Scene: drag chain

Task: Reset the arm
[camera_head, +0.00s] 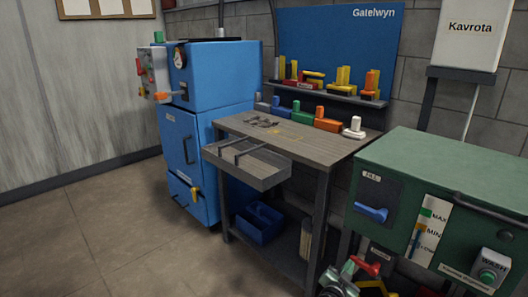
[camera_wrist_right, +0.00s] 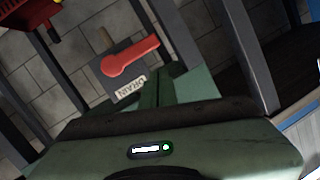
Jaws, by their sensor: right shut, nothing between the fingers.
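My right gripper (camera_head: 348,268) is low at the bottom edge of the head view, in front of the green machine's lower left part. It is shut and empty. In the right wrist view its closed fingers (camera_wrist_right: 168,82) point toward a red lever (camera_wrist_right: 132,56) on a dark plate marked DRAIN. The red lever also shows in the head view (camera_head: 366,267), just beside the gripper. The fingers look close to the lever's plate, but I cannot tell whether they touch it. My left gripper is out of view.
A green machine (camera_head: 440,190) with a blue lever (camera_head: 371,213) and a WASH button (camera_head: 488,274) stands at right. A workbench (camera_head: 300,140) with an open drawer (camera_head: 248,168) stands beside a blue cabinet (camera_head: 215,70). The floor at left (camera_head: 80,240) is clear.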

